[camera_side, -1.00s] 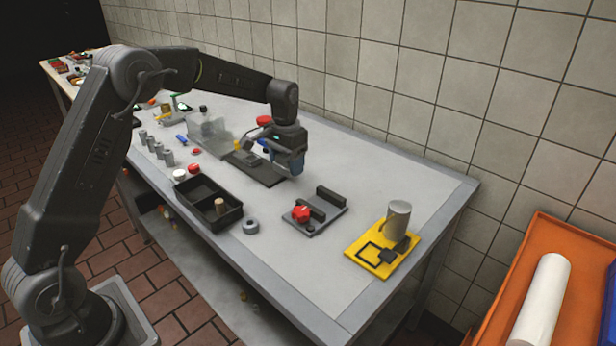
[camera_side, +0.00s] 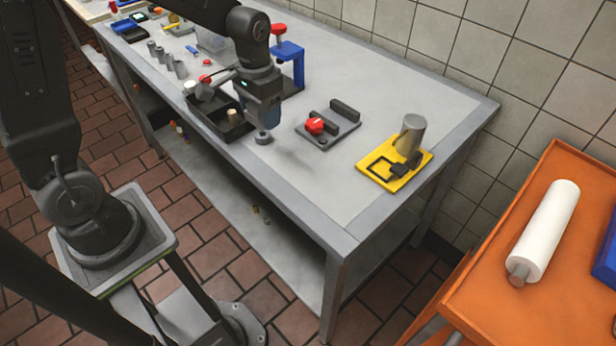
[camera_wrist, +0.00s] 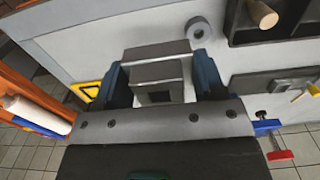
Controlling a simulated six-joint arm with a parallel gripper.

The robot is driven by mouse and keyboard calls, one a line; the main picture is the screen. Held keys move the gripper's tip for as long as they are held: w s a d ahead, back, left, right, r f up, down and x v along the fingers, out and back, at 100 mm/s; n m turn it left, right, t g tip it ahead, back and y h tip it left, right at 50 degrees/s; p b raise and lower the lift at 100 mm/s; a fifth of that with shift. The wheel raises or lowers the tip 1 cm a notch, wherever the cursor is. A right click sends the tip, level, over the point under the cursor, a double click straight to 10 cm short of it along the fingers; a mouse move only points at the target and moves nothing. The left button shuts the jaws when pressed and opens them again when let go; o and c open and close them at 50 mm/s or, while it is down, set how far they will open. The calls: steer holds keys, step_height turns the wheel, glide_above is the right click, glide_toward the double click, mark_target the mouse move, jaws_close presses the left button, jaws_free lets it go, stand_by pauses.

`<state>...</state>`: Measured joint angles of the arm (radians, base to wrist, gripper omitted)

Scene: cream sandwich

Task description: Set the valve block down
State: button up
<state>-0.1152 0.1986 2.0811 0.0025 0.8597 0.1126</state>
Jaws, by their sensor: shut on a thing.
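My gripper (camera_side: 264,118) hangs over the grey table, close to the dark tray and above the front part of the tabletop. In the wrist view its two blue fingers (camera_wrist: 165,76) are shut on a grey block (camera_wrist: 160,72), which I take for the valve block. The block has a dark, squarish recess facing the camera. In the side view the fingers and wrist hide the block, so its height above the table is unclear. A grey fixture plate with dark rails and a red knob (camera_side: 316,126) lies to the right of my gripper.
A grey ring (camera_side: 263,137) lies just below my gripper, also in the wrist view (camera_wrist: 199,29). A black tray (camera_side: 207,120) stands to the left. A yellow plate (camera_side: 376,173) with a grey cylinder (camera_side: 410,135) is at the right. A blue clamp (camera_side: 290,60) stands behind. The front-right tabletop is clear.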

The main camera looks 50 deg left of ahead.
glide_above(308, 181)
step_height(308, 181, down, 7)
steer(key=shift+a+r, duration=0.1)
steer(key=shift+a, duration=0.05)
steer(key=shift+f, duration=2.05)
steer(key=shift+f, duration=0.15)
steer(key=o, duration=1)
steer(key=shift+o, duration=0.2)
